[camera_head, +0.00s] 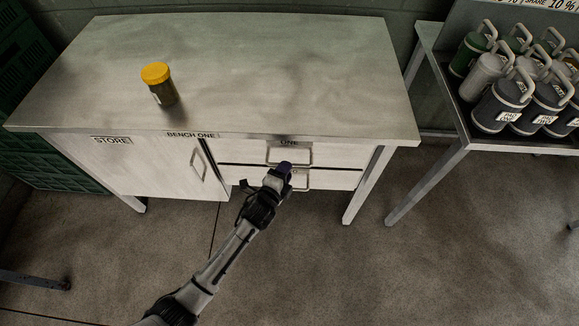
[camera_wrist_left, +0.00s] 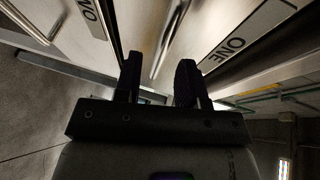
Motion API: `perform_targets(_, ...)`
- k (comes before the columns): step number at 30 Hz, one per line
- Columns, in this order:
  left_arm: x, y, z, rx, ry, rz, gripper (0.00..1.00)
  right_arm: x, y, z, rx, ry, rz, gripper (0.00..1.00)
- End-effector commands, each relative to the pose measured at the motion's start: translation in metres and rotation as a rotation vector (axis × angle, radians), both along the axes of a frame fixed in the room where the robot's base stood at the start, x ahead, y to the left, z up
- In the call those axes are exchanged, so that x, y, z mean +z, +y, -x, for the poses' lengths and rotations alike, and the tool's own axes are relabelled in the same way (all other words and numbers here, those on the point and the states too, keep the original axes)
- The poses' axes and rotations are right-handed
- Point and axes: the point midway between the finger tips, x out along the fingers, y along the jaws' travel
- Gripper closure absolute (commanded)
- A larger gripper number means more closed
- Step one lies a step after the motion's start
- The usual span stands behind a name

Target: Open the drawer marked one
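The drawer marked ONE (camera_head: 240,151) is the upper of two drawers in the bench, and its front looks closed. Its looped metal handle (camera_head: 306,155) sits below the label. My left gripper (camera_head: 284,168) is in front of this handle and hides part of it. In the left wrist view the two dark fingers (camera_wrist_left: 158,80) are apart, with the handle bar (camera_wrist_left: 169,42) lying between their tips. I cannot tell whether either finger touches it. The label ONE (camera_wrist_left: 228,50) shows right of the fingers. My right gripper is not in view.
The lower drawer (camera_head: 335,180) has its own handle, partly behind my left gripper. A STORE cupboard door (camera_head: 150,165) is left of the drawers. A yellow-lidded jar (camera_head: 160,85) stands on the bench top. A table with several flasks (camera_head: 500,105) is at right. Floor in front is clear.

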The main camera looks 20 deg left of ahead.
Motion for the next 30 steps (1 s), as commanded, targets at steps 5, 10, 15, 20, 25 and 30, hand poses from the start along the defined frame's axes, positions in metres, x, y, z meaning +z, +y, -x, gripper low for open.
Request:
perform_targets(5,-0.005,-0.002,-0.021,0.0,-0.001,0.001,0.63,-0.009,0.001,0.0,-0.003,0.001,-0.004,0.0)
perform_targets(10,-0.006,-0.003,-0.031,0.0,0.0,0.0,0.63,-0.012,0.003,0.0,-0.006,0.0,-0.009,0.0)
perform_targets(15,-0.006,-0.003,-0.033,0.0,0.0,0.0,0.63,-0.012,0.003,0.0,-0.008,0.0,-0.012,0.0)
perform_targets(20,-0.006,-0.003,-0.033,0.0,0.0,0.001,0.63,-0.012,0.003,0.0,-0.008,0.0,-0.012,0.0)
perform_targets(25,-0.006,-0.003,-0.033,0.0,0.0,0.001,0.75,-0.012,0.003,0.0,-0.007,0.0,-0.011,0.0)
perform_targets(30,-0.006,-0.003,-0.033,0.0,0.0,0.001,0.91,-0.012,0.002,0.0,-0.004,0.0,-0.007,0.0)
